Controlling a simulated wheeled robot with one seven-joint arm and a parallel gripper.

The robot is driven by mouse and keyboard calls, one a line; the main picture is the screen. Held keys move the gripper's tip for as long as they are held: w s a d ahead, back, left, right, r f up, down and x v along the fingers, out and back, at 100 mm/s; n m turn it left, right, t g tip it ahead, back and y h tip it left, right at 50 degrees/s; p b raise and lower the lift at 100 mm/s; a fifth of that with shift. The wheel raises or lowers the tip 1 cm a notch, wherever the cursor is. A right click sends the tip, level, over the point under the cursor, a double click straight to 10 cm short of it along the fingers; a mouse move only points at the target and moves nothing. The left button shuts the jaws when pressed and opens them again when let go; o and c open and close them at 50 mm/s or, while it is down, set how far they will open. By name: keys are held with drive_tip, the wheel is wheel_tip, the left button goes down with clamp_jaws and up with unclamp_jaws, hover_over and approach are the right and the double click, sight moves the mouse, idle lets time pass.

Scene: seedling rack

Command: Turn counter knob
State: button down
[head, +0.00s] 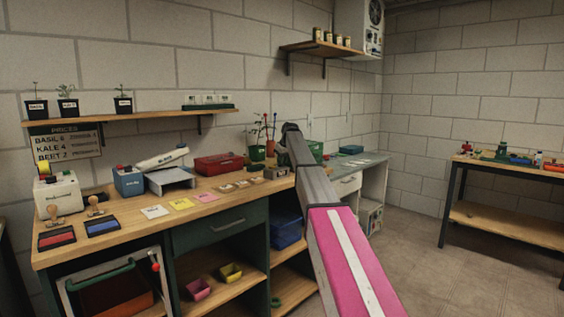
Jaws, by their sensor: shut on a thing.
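My arm crosses the middle of the head view from the bottom, with a pink and white section and a grey link that ends in a dark joint above the bench. My gripper is not visible; the arm hides whatever is behind it. A small dark grey box with pale marks on its front (276,172) sits on the bench just left of my arm. It may be the counter, but I cannot make out a knob on it.
The wooden bench (215,206) holds stamp pads, coloured cards, a red box (219,164) and a label machine (59,193). A shelf (140,115) with seedling pots hangs above. Another table (510,225) stands at right, with open floor between.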

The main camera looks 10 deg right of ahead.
drive_tip(key=m, duration=0.2)
drive_tip(key=m+h, duration=0.1)
drive_tip(key=m, duration=0.1)
drive_tip(key=shift+a+f+h, duration=0.15)
drive_tip(key=shift+a+h, duration=0.05)
drive_tip(key=shift+h, duration=0.1)
drive_tip(key=m+h, duration=0.1)
drive_tip(key=m, duration=0.2)
drive_tip(key=shift+a+m, duration=0.15)
drive_tip(key=shift+m, duration=0.25)
drive_tip(key=m+h, duration=0.2)
drive_tip(key=m, duration=0.3)
drive_tip(key=shift+a, duration=0.15)
drive_tip(key=shift+f+m+g+h, duration=0.1)
drive_tip(key=shift+m+g+h, duration=0.55)
drive_tip(key=shift+m, duration=1.15)
drive_tip(key=c, duration=1.2)
unclamp_jaws()
drive_tip(key=shift+w, duration=0.1)
